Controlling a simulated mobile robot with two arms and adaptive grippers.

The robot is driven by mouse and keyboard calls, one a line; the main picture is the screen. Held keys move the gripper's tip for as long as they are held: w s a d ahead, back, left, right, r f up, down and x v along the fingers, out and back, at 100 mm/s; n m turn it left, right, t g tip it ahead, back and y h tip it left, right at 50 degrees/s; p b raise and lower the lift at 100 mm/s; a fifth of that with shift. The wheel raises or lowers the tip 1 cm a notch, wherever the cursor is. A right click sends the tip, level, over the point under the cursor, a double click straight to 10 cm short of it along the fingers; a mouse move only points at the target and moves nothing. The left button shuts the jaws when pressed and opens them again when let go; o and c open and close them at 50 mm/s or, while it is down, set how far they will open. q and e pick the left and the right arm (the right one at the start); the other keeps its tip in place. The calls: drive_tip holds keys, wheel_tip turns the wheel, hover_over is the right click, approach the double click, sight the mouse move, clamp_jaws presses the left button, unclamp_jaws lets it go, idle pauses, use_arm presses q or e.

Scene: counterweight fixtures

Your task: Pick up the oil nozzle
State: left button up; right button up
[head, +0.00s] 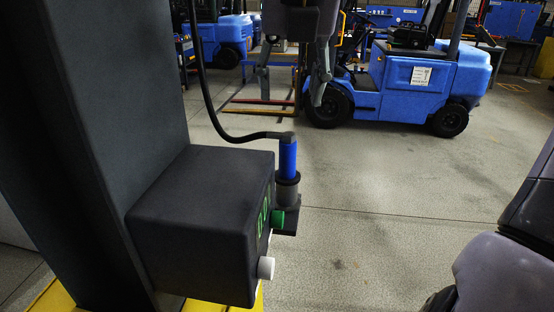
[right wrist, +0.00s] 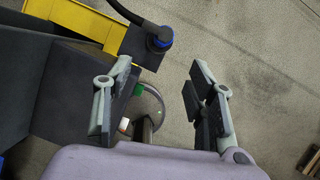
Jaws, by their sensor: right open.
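The oil nozzle (head: 288,158) has a blue body and a black hose at its top. It stands upright in a dark holder (head: 287,190) on the side of a black box (head: 205,220). My right gripper (head: 290,95) is open and empty, with its fingers pointing down, above the nozzle in the head view and apart from it. In the right wrist view the nozzle's blue part (right wrist: 158,43) shows beyond the spread fingertips (right wrist: 161,66), not between them. My left gripper is not in view.
The box carries a green part (head: 277,218) and a white knob (head: 266,268). A dark column (head: 110,120) rises beside it, with yellow parts at its foot. Blue forklifts (head: 420,80) stand behind. The concrete floor right of the box is clear.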

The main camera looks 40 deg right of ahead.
drive_tip(key=p, duration=0.1)
approach(290, 144)
drive_tip(key=f, duration=0.1)
drive_tip(key=x, duration=0.2)
drive_tip(key=p+x, duration=0.1)
drive_tip(key=x, duration=0.3)
drive_tip(key=shift+w+d+f+p, duration=0.2)
drive_tip(key=shift+w+p, duration=0.1)
drive_tip(key=shift+w, duration=0.1)
drive_tip(key=shift+d+f, duration=0.15)
drive_tip(key=shift+f, duration=0.3)
drive_tip(key=shift+w+f+p, duration=0.15)
drive_tip(key=shift+f+p, duration=0.2)
drive_tip(key=shift+p, duration=0.2)
drive_tip(key=p+x, duration=0.1)
drive_tip(key=x, duration=0.2)
drive_tip(key=shift+w+f+p, duration=0.2)
drive_tip(key=shift+f+p, duration=0.05)
drive_tip(key=shift+p, duration=0.05)
drive_tip(key=shift+w+d+f, duration=0.15)
drive_tip(key=shift+f, duration=0.25)
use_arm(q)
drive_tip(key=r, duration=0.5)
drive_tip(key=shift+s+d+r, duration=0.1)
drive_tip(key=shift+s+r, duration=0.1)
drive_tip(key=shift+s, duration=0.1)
